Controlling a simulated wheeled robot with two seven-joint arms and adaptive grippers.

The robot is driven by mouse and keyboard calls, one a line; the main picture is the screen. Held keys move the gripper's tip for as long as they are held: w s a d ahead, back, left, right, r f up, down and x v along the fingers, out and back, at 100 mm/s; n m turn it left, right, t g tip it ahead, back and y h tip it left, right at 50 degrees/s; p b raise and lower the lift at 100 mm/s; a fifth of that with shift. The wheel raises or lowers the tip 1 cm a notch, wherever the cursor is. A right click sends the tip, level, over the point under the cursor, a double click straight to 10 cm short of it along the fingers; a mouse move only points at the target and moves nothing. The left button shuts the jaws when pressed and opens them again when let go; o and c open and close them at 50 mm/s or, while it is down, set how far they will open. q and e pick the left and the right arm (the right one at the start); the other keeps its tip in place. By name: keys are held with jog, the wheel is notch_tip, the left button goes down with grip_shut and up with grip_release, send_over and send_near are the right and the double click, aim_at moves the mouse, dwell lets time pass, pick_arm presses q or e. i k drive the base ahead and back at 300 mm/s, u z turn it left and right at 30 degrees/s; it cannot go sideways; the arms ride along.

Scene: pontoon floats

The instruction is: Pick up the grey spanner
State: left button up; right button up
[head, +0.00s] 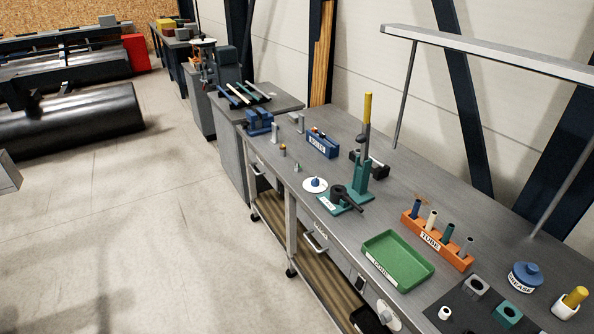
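I cannot make out a grey spanner in the head view. The long steel workbench (345,150) runs from the middle to the lower right and carries several tools and holders. A teal hand press (361,180) with a yellow handle stands on it, with a dark part beside its base. Several long bars (245,95) lie on the far bench; they are too small to identify. Neither of my grippers can be recognised in view.
On the bench are a green tray (398,258), an orange tube rack (437,240), a blue labelled bin (322,144), a blue grease pot (525,277) and a blue vise (259,122). A grey lamp frame (490,54) rises behind.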

aim_at(377, 162)
jog(key=u, duration=0.85)
jog(key=i, duration=4.35)
jog(key=z, duration=4.45)
jog(key=i, duration=0.5)
jog(key=z, duration=0.15)
